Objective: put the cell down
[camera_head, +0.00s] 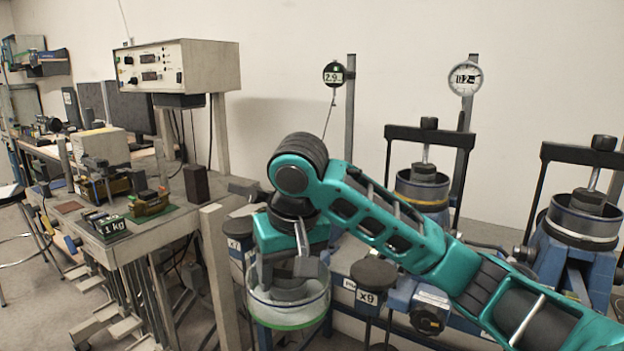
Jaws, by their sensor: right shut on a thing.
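The cell (288,312) is a round, clear-walled pot with a green band around its lower edge, low in the middle of the head view. My right gripper (290,275) comes down over it from above and is shut on it. The fingers and wrist hide part of its top and inside. The cell looks upright. It overlaps the front of the bench in the picture, and I cannot tell whether anything touches its base. My left gripper is not in view.
Two blue lever frames with dark crossbars hold other cells (422,188) (583,222) at the right. A dark round pad (373,272) stands beside an "x9" label.

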